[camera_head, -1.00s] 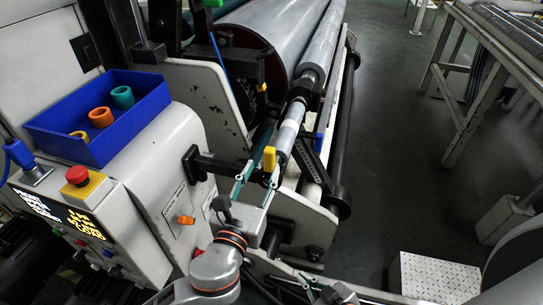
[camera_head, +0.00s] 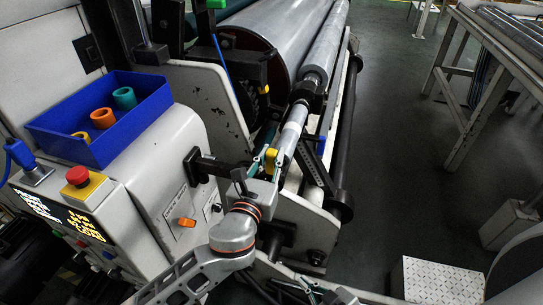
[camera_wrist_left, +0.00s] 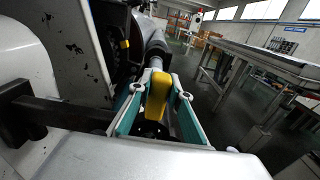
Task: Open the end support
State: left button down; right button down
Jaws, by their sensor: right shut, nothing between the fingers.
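The end support shows at the near end of the thin roller (camera_head: 291,127), with a yellow handle (camera_head: 270,160) on it and a black bar (camera_head: 215,167) leading left to the machine. My left gripper (camera_head: 268,167) is open around the yellow handle. In the left wrist view the yellow handle (camera_wrist_left: 157,96) stands between the two teal-padded fingers (camera_wrist_left: 161,92), with a gap on the right side. The handle's lower part is hidden by the gripper. My right gripper (camera_head: 308,288) is shut and empty at the bottom edge, partly cut off.
A blue bin (camera_head: 98,118) with coloured cores sits on the machine, left of a large film roll (camera_head: 262,45). A red stop button (camera_head: 77,175) and an orange knob (camera_head: 186,222) are near my left arm.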

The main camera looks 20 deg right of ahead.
pick_arm(q)
jog(key=shift+s+a+m+h+p, duration=0.3)
jog(key=shift+s+a+p, duration=0.05)
jog(key=shift+p, duration=0.05)
jog(key=shift+s+a+m+g+h+p, duration=0.8)
jog(key=shift+s+a+g+h+p, duration=0.1)
jog(key=shift+s+a+g+h, duration=0.25)
jog(key=s+a+m+g+h+b, duration=0.2)
jog(key=s+a+g+b, duration=0.1)
jog(key=a, duration=0.5)
jog(key=s+a+m+g+h+b, duration=0.2)
jog(key=s+a+m+g+b, duration=0.1)
jog(key=a, duration=0.6)
jog(key=shift+s+a+f+g, duration=0.15)
jog(key=shift+s+g, duration=0.1)
jog(key=shift+g, duration=0.3)
